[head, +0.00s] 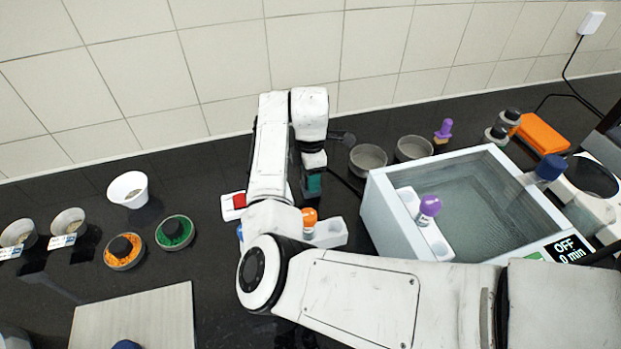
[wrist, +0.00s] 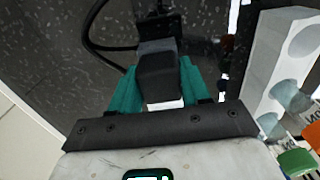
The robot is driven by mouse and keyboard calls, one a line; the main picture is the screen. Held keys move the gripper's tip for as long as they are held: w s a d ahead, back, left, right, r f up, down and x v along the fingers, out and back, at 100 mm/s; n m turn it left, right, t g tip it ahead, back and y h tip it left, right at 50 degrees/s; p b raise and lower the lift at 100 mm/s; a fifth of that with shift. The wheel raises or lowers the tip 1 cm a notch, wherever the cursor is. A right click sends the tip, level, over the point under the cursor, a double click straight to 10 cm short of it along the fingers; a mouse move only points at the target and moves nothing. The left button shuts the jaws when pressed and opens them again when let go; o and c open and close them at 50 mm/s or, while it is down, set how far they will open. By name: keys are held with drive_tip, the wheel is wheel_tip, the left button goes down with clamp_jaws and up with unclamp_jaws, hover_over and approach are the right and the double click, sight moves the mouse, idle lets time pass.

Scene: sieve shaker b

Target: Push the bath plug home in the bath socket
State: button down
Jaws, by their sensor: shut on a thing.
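My gripper (head: 314,184) points down at the counter behind the rack, left of the water bath (head: 378,215). In the wrist view its teal fingers (wrist: 155,85) are shut on a dark block, which looks like the bath plug (wrist: 160,75). A black cable (wrist: 88,35) loops beside the plug, and another dark piece (wrist: 155,28) shows just beyond it. I cannot tell whether that piece is the bath socket or part of the plug, nor how far the plug is seated. In the head view my arm and fingers hide the plug.
A white rack with an orange-topped item (head: 310,217) stands close below my gripper. Two grey sieves (head: 368,158) (head: 413,149) stand to its right. A red-and-white switch box (head: 238,201) lies left. The dark counter farther left holds bowls and coloured dishes (head: 174,233).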

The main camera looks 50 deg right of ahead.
drive_tip(key=shift+r+p, duration=1.5)
drive_tip(key=shift+r, duration=1.5)
drive_tip(key=shift+r, duration=0.1)
drive_tip(key=shift+r, duration=1.35)
